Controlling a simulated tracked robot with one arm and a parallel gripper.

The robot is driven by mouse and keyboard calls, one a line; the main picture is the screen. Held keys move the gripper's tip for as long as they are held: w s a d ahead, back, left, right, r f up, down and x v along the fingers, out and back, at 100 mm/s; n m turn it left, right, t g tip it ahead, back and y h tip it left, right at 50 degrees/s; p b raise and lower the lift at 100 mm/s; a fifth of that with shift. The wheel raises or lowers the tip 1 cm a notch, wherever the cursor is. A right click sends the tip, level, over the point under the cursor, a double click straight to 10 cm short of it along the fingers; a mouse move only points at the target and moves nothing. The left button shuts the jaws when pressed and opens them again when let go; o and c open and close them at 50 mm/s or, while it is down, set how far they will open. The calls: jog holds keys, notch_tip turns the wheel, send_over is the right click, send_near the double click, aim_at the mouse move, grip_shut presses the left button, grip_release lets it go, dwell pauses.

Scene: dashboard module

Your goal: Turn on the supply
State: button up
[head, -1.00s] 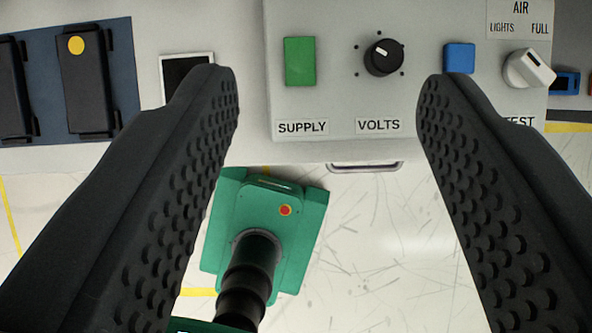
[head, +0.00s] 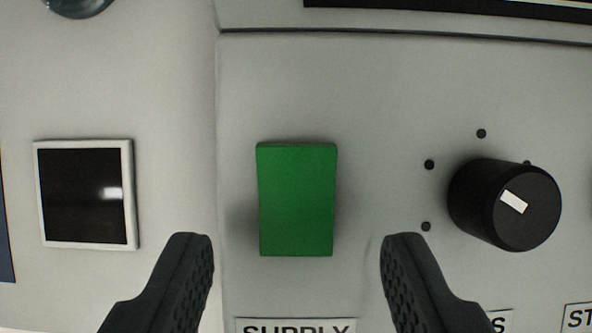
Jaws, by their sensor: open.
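The supply switch is a green rectangular rocker or button (head: 296,203) in the middle of the head view, on a light grey panel. Its "SUPPLY" label (head: 295,327) shows below it, cut by the lower picture edge. The green face is plain, and I cannot tell from it whether the supply is on. My gripper (head: 297,255) is open and empty. Its two dark fingers stand left and right of the switch's lower end, apart from it in the picture.
A black volts knob (head: 505,204) with a white mark and dots around it sits to the right. A dark square screen in a white frame (head: 86,194) is on the left. A panel seam runs above the switch. Bare panel surrounds the switch.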

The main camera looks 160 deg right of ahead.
aim_at(296, 201)
jog(key=shift+x, duration=1.3)
jog(key=c, duration=1)
jog(key=shift+w, duration=0.1)
